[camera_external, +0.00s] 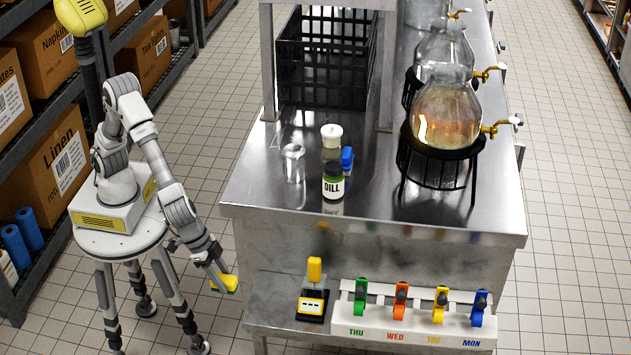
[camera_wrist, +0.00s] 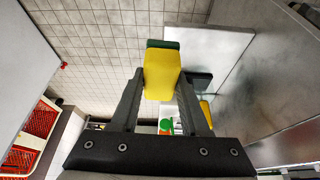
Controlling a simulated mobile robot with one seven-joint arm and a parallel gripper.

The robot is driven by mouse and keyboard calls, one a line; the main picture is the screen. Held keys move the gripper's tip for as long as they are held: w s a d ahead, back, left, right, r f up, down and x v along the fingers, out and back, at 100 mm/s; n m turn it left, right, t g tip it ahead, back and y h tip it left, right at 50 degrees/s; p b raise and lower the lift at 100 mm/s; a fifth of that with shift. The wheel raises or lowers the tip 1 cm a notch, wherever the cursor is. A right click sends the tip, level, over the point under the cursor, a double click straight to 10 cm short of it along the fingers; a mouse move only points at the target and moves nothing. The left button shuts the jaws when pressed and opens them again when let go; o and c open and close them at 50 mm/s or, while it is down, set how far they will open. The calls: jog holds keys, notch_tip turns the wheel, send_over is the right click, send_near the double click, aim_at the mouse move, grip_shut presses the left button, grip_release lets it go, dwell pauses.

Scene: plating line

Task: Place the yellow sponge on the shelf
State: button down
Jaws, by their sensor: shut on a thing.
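The yellow sponge (camera_external: 230,283) has a green layer along one side. My gripper (camera_external: 218,275) is shut on it, in the air just left of the steel table's lower shelf (camera_external: 277,288). In the wrist view the sponge (camera_wrist: 162,76) is clamped between both fingers, its green layer (camera_wrist: 163,44) facing away from the wrist. The lower shelf runs under the steel worktop. A clear patch of it shows at its left end. The sponge appears apart from the shelf.
On the lower shelf stand a yellow-handled tool on a black base (camera_external: 313,300) and a white label dispenser (camera_external: 400,330) with coloured rolls. The worktop (camera_external: 260,190) above holds a dill jar (camera_external: 333,186), a glass (camera_external: 293,163) and drink dispensers (camera_external: 445,110). Storage racks stand at left.

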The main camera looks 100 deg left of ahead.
aim_at(228, 287)
jog(key=x, duration=0.3)
jog(key=shift+s+a+f, duration=0.15)
jog(key=shift+a+f, duration=0.2)
jog(key=shift+f, duration=0.15)
jog(key=w+a+f, duration=0.2)
jog(key=w, duration=0.1)
jog(key=w+a+f+b, duration=0.1)
jog(key=w+a+f, duration=0.3)
jog(key=w, duration=0.1)
jog(key=shift+w+a+f, duration=0.15)
jog(key=shift+w+f, duration=0.1)
jog(key=shift+w, duration=0.1)
jog(key=shift+f+b, duration=0.8)
jog(key=shift+f, duration=1.1)
jog(key=shift+f, duration=0.15)
jog(key=shift+c, duration=2)
grip_release()
